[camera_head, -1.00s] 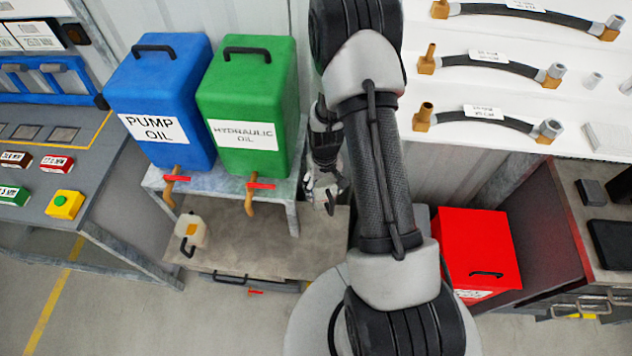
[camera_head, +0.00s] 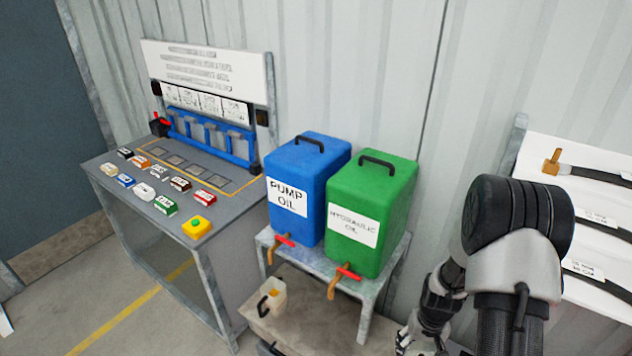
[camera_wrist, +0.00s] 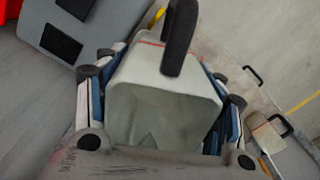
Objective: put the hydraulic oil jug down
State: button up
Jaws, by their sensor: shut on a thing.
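My gripper (camera_wrist: 163,80) is shut on a whitish jug (camera_wrist: 150,112) with a black handle (camera_wrist: 180,38), which fills the middle of the wrist view. The fingers stand on both sides of its body. No label that I can read shows on it. In the head view the wrist end of my arm is at the bottom edge, right of the tanks, and the held jug is not visible there. A second small pale jug (camera_head: 272,297) with a black handle stands on the low beige platform (camera_head: 305,322); a jug at the right of the wrist view (camera_wrist: 266,134) looks like the same one.
A blue pump oil tank (camera_head: 305,190) and a green hydraulic oil tank (camera_head: 370,213) stand on a metal stand (camera_head: 375,288), their taps facing forward above the platform. A button bench (camera_head: 170,195) is at left. A white hose board (camera_head: 590,220) is at right.

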jog(key=a+r+n, duration=0.1)
jog(key=a+r, duration=1.1)
jog(key=r, duration=0.5)
jog(key=shift+w+n+b, duration=0.35)
jog(key=shift+w+n, duration=0.05)
jog(key=shift+a, duration=0.1)
